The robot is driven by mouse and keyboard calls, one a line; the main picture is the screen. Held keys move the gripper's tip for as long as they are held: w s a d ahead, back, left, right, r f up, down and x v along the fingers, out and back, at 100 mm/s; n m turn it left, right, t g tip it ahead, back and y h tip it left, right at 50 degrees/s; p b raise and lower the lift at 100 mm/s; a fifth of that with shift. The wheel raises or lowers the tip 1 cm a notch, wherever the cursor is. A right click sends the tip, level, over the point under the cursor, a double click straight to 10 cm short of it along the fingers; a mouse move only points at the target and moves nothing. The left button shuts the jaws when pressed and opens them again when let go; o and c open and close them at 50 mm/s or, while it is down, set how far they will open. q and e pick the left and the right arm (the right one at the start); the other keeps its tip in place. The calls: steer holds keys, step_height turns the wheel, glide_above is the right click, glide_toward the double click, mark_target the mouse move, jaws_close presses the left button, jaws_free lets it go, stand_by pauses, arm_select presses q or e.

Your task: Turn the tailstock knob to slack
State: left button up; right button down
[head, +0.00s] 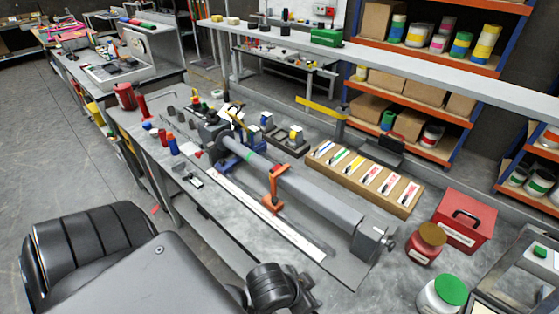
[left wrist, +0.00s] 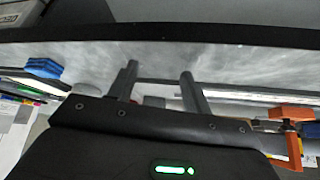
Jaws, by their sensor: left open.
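The tailstock (head: 370,243) is a grey block at the right-hand end of the long grey fixture on the bench. Its small dark knob (head: 391,241) sticks out on its right side; its turn position is too small to read. My left gripper (head: 308,299) shows only partly at the bottom of the head view, in front of and left of the tailstock, apart from it. In the left wrist view its two fingers (left wrist: 158,84) are spread with nothing between them, before a blurred grey surface. I cannot make out the knob there. My right gripper is not in view.
An orange clamp (head: 272,190) stands on the fixture. A wooden board of labelled strips (head: 368,178) lies behind it. A red box (head: 464,220), a red jar (head: 426,245) and a green-lidded jar (head: 443,295) stand right of the tailstock. Bare bench shows in front of the fixture.

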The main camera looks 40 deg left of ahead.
arm_select(q)
steer(key=s+a+f+n+g+y, duration=0.1)
steer(key=s+a+f, duration=0.2)
steer(key=s+a, duration=0.1)
steer(key=shift+s+a+g, duration=0.35)
steer(key=shift+s+g, duration=0.05)
steer(key=shift+s, duration=0.25)
